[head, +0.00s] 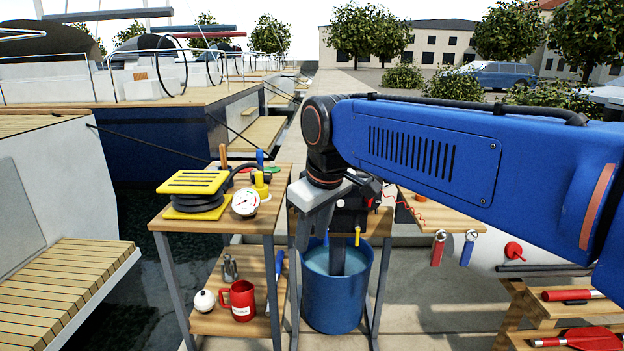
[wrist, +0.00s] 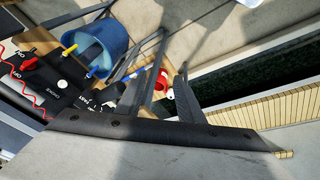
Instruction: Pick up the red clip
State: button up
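The red clip (wrist: 28,63) sits on a black control panel (wrist: 62,97) at the left of the wrist view, with a red coiled cord by it. In the head view my arm and gripper partly cover the black panel (head: 350,216), and only a little red shows there. My gripper (wrist: 160,74) points down with its two dark fingers apart and nothing between them. The clip is well off to the left of the fingers in the wrist view. In the head view my gripper (head: 319,250) hangs in front of the panel and above the blue bucket.
A blue bucket (head: 333,305) stands below the panel. A wooden stand (head: 215,262) at left holds a yellow pump (head: 195,182), a gauge (head: 245,203) and a red mug (head: 238,300). Red and blue tags (head: 438,250) hang at right. Moored boats and water lie left.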

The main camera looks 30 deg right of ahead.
jog(key=w+d+r+n+g, duration=0.2)
jog(key=w+d+r+n, duration=0.2)
jog(key=w+d+r, duration=0.5)
jog(key=w+d+r+n+g, duration=0.2)
jog(key=w+d+r+n, duration=0.2)
jog(key=w+r, duration=0.9)
notch_tip(320, 180, down, 12)
jog(key=shift+w+d, duration=0.15)
jog(key=shift+s+d+f, duration=0.1)
jog(key=shift+s+f, duration=0.1)
jog(key=shift+f, duration=1.15)
jog(key=shift+s+d+f, duration=0.1)
jog(key=shift+s+f, duration=0.05)
jog(key=shift+f, duration=1.2)
grip_shut()
